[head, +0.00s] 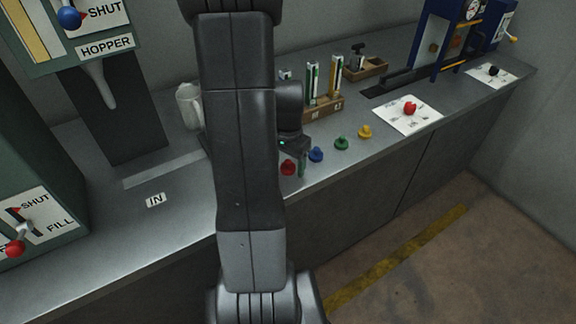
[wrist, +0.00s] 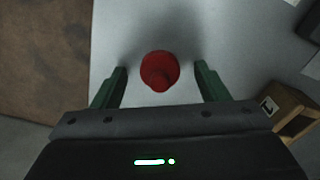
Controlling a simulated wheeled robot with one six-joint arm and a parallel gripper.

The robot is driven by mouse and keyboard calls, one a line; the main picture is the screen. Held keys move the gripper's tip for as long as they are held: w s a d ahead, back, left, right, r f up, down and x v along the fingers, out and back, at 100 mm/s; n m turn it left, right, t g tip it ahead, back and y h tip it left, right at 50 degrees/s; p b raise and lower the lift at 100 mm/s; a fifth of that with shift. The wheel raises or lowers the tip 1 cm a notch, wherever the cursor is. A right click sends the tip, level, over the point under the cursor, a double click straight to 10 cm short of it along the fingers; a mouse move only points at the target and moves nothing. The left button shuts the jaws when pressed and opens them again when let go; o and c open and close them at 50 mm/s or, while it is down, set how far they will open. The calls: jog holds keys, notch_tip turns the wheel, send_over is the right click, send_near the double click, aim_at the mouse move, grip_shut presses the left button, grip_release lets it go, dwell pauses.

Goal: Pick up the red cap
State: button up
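The red cap (head: 289,168) stands on the grey counter (head: 345,185), near its front edge, at the left end of a row of caps. In the wrist view the red cap (wrist: 160,70) is seen from above, a round base with a smaller knob. My gripper (wrist: 161,80) is open, with one green finger on each side of the cap and a gap on both sides. In the head view my gripper (head: 298,160) is partly hidden by my arm. Its height over the counter is hard to tell.
Blue (head: 316,154), green (head: 342,143) and yellow (head: 365,131) caps stand to the right of the red one. A wooden rack (head: 322,108) is behind them, and a white jug (head: 189,106) is at left. A red knob-like object (head: 410,108) sits on a white sheet (head: 425,121).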

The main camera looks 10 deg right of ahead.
jog(key=c, duration=1)
jog(key=shift+o, duration=0.2)
